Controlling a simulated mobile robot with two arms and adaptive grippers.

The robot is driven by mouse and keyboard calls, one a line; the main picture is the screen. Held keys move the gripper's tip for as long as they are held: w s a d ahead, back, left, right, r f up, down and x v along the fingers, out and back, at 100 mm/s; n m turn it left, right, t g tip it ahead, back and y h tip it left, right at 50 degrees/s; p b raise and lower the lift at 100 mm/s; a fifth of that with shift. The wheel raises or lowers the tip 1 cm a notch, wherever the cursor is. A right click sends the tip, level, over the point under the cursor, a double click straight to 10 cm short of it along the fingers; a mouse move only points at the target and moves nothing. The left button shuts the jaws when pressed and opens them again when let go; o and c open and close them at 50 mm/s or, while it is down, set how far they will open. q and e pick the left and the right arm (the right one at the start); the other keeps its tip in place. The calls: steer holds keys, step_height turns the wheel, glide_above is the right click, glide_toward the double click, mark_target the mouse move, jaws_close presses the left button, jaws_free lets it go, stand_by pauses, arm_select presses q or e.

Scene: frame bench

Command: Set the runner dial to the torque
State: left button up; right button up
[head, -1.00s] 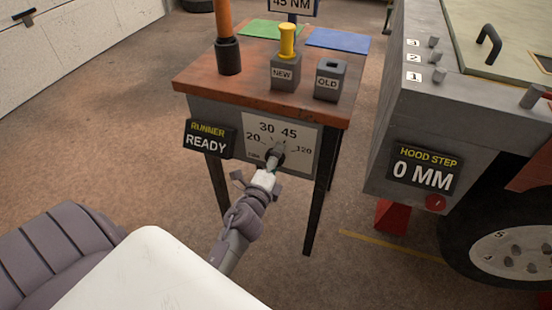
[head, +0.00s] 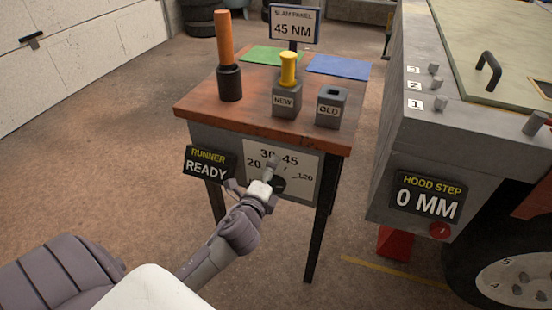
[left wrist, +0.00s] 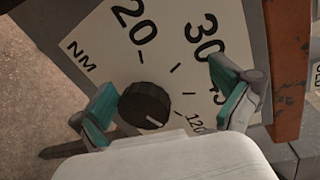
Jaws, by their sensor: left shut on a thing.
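The runner dial (head: 280,185) is a dark round knob on a white scale plate under the bench top. The plate reads 20, 30, 45 and 120. My left gripper (head: 268,177) reaches it from the lower left and is shut on it, hiding part of it. In the left wrist view the knob (left wrist: 146,106) sits between the teal-padded fingers of the gripper (left wrist: 165,92). Its white mark points away from 45, toward the side just past 120. A sign (head: 293,25) at the back of the bench reads 45 NM. My right gripper is out of view.
The runner display (head: 207,164) reads READY. On the bench (head: 195,105) stand an orange-handled tool (head: 225,60), a NEW holder (head: 286,100) with a yellow piece, and an OLD holder (head: 331,106). A grey body with a HOOD STEP display (head: 428,196) stands to the right.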

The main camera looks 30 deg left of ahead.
arm_select(q)
steer(key=shift+w+r, duration=0.1)
steer(key=shift+r, duration=0.45)
steer(key=shift+s+d+r, duration=0.2)
steer(key=shift+s, duration=0.25)
steer(key=f+b+v, duration=0.2)
steer(key=v, duration=1.3)
steer(key=shift+s+a+f, duration=0.2)
steer(key=shift+s+f, duration=0.15)
steer(key=shift+s, duration=0.15)
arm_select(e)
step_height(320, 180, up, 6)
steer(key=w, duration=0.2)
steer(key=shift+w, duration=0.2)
